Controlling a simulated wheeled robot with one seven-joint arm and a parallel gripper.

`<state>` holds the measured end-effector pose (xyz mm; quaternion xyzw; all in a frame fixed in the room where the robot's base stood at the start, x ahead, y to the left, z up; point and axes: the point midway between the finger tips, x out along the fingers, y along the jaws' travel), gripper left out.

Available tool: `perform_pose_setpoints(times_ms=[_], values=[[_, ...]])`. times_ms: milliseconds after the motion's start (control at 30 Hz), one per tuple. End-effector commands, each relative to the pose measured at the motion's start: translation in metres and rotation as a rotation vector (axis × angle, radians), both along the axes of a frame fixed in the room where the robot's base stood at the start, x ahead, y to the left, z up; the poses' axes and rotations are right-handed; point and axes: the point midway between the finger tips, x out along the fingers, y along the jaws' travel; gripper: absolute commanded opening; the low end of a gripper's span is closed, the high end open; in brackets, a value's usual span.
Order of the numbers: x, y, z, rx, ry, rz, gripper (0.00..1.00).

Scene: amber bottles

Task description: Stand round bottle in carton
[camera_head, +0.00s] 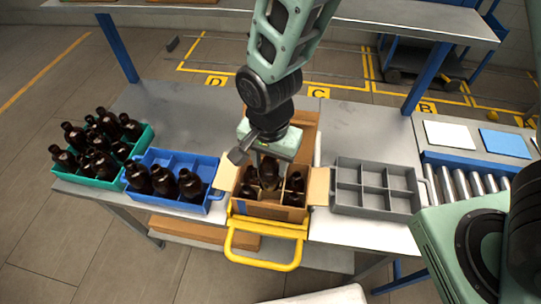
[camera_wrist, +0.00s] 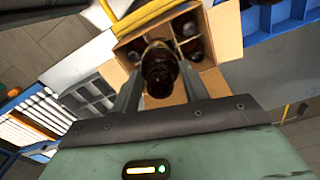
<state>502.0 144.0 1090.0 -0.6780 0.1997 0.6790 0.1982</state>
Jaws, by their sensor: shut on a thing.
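My gripper (camera_wrist: 163,92) is shut on a dark amber round bottle (camera_wrist: 160,70), held upright over the open carton. In the head view the held bottle (camera_head: 268,174) shows between the fingers, at the carton's middle. The cardboard carton (camera_head: 262,211) has its flaps folded out and is divided into compartments. Several amber bottles stand inside it; the wrist view shows some of them (camera_wrist: 190,28) beyond the held bottle. Whether the held bottle's base is inside a compartment or above it is hidden.
A yellow handled frame (camera_head: 262,250) is at the carton's front. A blue crate (camera_head: 205,203) with several bottles and a green crate (camera_head: 95,181) full of bottles stand to the left. An empty grey divided tray (camera_head: 377,206) stands right, near a roller conveyor (camera_head: 470,181).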

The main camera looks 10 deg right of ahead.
Motion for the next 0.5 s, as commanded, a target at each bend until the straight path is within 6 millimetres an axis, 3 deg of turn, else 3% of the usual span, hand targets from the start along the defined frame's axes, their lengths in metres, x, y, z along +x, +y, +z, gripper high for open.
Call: perform_pose_setpoints(times_ms=[500], values=[[0.0,0.0,-0.042,0.0,0.001,-0.001,0.08]])
